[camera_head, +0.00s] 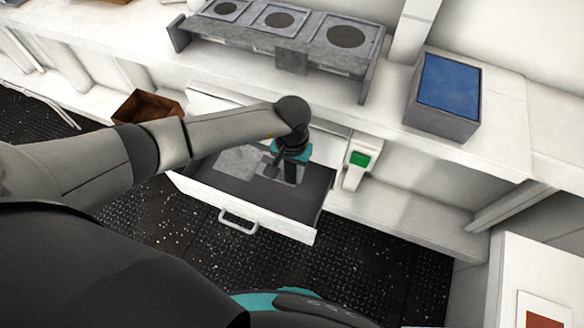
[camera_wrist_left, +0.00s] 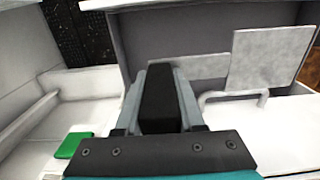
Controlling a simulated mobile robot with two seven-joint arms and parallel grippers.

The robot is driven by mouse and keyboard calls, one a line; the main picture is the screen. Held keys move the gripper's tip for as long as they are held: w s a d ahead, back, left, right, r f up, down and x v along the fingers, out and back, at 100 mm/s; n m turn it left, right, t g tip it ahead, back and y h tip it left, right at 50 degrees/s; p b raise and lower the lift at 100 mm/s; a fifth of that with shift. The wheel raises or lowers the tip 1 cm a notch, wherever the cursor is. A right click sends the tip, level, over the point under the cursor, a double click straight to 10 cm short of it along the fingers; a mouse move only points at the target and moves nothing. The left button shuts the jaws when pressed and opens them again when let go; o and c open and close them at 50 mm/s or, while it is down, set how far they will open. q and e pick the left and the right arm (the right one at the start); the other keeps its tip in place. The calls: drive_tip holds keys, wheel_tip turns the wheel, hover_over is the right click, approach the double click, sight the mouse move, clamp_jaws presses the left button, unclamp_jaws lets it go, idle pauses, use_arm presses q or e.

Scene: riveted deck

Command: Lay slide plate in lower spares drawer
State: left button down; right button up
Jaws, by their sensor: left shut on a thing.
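The lower drawer (camera_head: 268,217) stands pulled out, its floor dark grey. My left gripper (camera_head: 290,172) reaches down into it. In the left wrist view, my gripper (camera_wrist_left: 160,98) is shut on a grey plate, seemingly the slide plate (camera_wrist_left: 195,66), which shows just past the fingertips and is partly hidden by them. Another light grey, flat plate (camera_head: 238,162) lies in the drawer to the left of the gripper; it also shows in the left wrist view (camera_wrist_left: 268,58). I cannot tell whether the held plate touches the drawer floor. My right gripper is not in view.
A white counter above the drawer bears a grey rack (camera_head: 290,60) with round openings and a blue-topped box (camera_head: 447,92). A green-marked white fixture (camera_head: 360,158) is right of the drawer. A brown open box (camera_head: 147,106) is at left. Dark riveted floor lies in front.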

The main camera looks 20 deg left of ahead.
use_arm(q)
drive_tip(key=shift+w+d+f, duration=0.1)
drive_tip(key=shift+w, duration=0.25)
drive_tip(key=shift+f+b, duration=0.6)
drive_tip(key=shift+f, duration=0.05)
wheel_tip(320, 180, down, 10)
drive_tip(key=b, duration=0.8)
drive_tip(key=shift+s+b, duration=0.1)
drive_tip(key=shift+b, duration=0.3)
drive_tip(key=shift+f+b, duration=1.05)
drive_tip(key=shift+f, duration=0.05)
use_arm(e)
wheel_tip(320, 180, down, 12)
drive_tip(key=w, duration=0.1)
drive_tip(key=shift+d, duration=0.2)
use_arm(q)
drive_tip(key=shift+f+b, duration=0.55)
drive_tip(key=shift+b, duration=0.1)
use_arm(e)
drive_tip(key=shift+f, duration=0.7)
use_arm(q)
drive_tip(key=shift+c, duration=2.2)
unclamp_jaws()
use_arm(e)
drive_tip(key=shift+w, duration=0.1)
